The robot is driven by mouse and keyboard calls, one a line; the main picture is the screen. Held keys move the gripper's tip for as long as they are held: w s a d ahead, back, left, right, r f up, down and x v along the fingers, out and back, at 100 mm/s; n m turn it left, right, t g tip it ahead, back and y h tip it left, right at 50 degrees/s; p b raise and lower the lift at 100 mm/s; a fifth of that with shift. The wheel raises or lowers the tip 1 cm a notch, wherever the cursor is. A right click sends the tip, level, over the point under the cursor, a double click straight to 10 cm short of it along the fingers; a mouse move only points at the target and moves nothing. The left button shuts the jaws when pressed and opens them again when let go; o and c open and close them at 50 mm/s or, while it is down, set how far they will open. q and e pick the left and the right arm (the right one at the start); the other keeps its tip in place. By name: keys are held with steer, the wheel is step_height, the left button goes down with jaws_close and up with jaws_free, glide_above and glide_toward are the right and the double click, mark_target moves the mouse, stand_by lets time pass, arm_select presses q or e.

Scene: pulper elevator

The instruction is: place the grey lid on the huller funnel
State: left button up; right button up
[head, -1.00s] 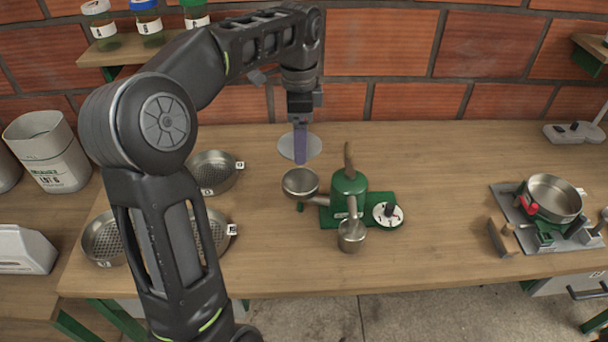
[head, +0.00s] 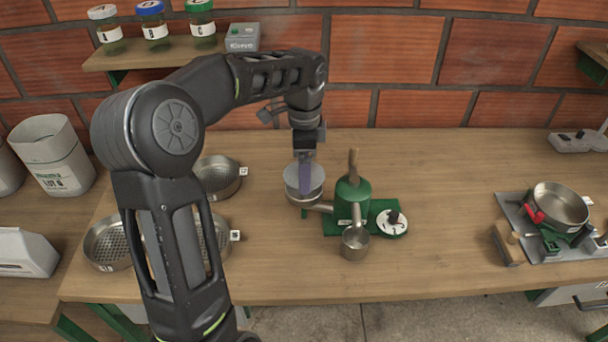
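The green huller (head: 352,200) stands on the wooden bench, with its round metal funnel (head: 305,203) on its left side. My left gripper (head: 304,190) comes down from behind over the funnel, its purple fingers pointing down. It is shut on the grey lid (head: 289,182), a flat round disc; the fingers hide the grip point. The lid overlaps the funnel's top and hides most of its opening. I cannot tell whether the lid touches the rim. My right gripper is not in view.
A metal cup (head: 355,244) sits at the huller's front, and a white dial with a dark knob (head: 392,222) at its right. Round sieves (head: 108,243) stand at the left behind my arm. A pan on a stand (head: 558,206) is at the right; the bench between is clear.

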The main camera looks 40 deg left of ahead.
arm_select(q)
step_height(320, 180, down, 3)
steer(key=shift+r, duration=0.1)
steer(key=shift+f, duration=0.5)
steer(key=o, duration=1.2)
